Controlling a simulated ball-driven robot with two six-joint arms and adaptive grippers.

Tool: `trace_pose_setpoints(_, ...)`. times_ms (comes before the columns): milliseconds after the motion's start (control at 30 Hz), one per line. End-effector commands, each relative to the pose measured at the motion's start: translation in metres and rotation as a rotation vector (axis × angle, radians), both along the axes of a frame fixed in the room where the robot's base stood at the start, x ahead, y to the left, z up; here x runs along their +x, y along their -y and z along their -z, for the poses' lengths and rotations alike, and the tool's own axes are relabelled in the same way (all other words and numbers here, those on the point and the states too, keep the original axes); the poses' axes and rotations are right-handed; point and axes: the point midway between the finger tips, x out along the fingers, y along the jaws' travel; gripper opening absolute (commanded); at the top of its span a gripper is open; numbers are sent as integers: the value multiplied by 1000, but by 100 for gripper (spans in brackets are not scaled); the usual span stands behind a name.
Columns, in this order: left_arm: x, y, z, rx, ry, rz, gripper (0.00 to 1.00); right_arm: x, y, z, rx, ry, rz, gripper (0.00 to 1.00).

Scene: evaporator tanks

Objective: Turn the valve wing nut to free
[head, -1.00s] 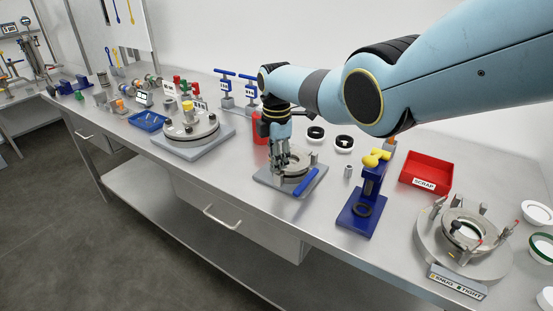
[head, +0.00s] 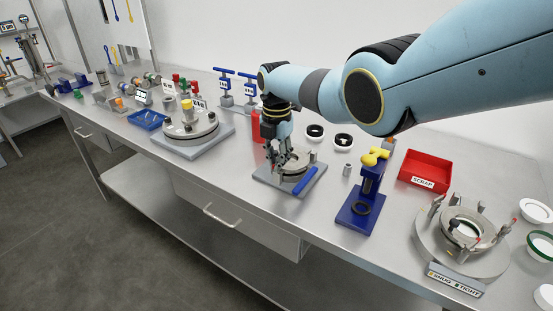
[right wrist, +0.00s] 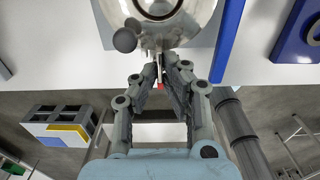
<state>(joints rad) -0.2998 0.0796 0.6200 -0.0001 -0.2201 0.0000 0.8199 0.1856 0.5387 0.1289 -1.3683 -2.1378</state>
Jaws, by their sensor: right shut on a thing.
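The valve (head: 297,165) is a round metal ring body on a grey plate (head: 266,182), with a blue bar (head: 305,181) at its front right. My right gripper (head: 278,168) comes down at the ring's left side. In the right wrist view, its fingers (right wrist: 161,75) are shut on a small metal piece, which I take to be the wing nut (right wrist: 160,56), beside the round metal body (right wrist: 165,15). The fingers hide most of the nut, so its angle cannot be told. A small red spot shows between the fingers. My left gripper is not in view.
A blue stand with a yellow knob (head: 375,157) and a red scrap bin (head: 425,172) stand to the right. A round fixture with posts (head: 463,233) is at the front right. A turntable-like fixture (head: 190,128) is to the left. A red cylinder (head: 256,127) stands close behind the gripper.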

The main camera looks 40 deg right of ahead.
Motion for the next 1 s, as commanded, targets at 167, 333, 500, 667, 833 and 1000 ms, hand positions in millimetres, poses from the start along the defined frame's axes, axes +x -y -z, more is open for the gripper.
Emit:
trace_pose_setpoints(167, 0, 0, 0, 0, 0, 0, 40, -1, 0, 1, 1, -1, -6, 0)
trace_pose_setpoints(333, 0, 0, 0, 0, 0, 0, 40, -1, 0, 1, 1, -1, -5, 0)
trace_pose_setpoints(500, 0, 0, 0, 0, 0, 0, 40, 0, 0, 1, 1, -1, -4, 25)
trace_pose_setpoints(667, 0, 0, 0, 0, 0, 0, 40, 0, 0, 1, 1, -1, -4, 29)
trace_pose_setpoints(833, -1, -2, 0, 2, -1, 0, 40, 0, 0, -1, 0, 0, -3, 29)
trace_pose_setpoints(1000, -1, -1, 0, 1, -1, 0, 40, 1, 0, -15, 0, 2, -3, 29)
